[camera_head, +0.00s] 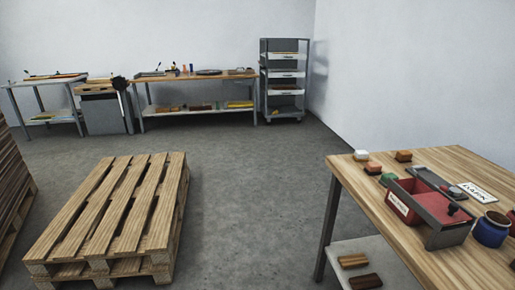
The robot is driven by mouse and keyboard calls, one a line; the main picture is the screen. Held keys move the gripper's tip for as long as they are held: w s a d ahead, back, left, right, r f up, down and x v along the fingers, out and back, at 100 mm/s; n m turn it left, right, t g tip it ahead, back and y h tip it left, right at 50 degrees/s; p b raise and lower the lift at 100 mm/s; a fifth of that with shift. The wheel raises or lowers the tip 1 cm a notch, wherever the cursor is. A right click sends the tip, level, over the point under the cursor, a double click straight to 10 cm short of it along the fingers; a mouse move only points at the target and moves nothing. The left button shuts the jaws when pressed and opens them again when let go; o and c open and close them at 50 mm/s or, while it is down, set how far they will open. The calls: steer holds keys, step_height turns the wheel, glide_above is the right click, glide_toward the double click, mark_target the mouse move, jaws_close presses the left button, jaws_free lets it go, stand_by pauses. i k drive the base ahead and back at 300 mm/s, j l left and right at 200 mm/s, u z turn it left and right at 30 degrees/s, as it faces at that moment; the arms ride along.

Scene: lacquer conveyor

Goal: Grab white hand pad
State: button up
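A small white pad (361,155) lies near the far left corner of the wooden table (456,160) at the right, and it looks like the white hand pad. An orange-topped pad (373,167), a green pad (388,178) and a brown-orange block (403,156) lie close to it. My gripper does not show in this view, so its state and place are hidden.
A red and grey tray (440,208), a white card (479,192) and a blue jar (491,230) stand on the same table. A pallet stack (113,215) is on the floor at left. Benches (200,80) and a shelf cart (285,80) line the back wall. The floor between is clear.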

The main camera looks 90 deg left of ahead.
mark_target(359, 156)
steer(key=u, duration=2.1)
steer(key=i+j+z, duration=0.2)
steer(key=z, duration=0.2)
steer(key=i+j+z, duration=0.2)
steer(key=z, duration=0.2)
steer(key=i+j+z, duration=0.1)
steer(key=j, duration=0.35)
steer(key=i+j+z, duration=0.15)
steer(key=j, duration=0.25)
steer(key=i+j+z, duration=0.1)
steer(key=j, duration=0.35)
steer(key=i+j+z, duration=0.1)
steer(key=j, duration=0.4)
steer(key=i+j, duration=0.1)
steer(key=j, duration=0.25)
steer(key=i+j, duration=0.1)
steer(key=j, duration=0.25)
steer(key=i+j, duration=0.1)
steer(key=j, duration=0.3)
steer(key=i+j, duration=0.15)
steer(key=j, duration=0.2)
steer(key=i+j, duration=0.1)
steer(key=j, duration=0.25)
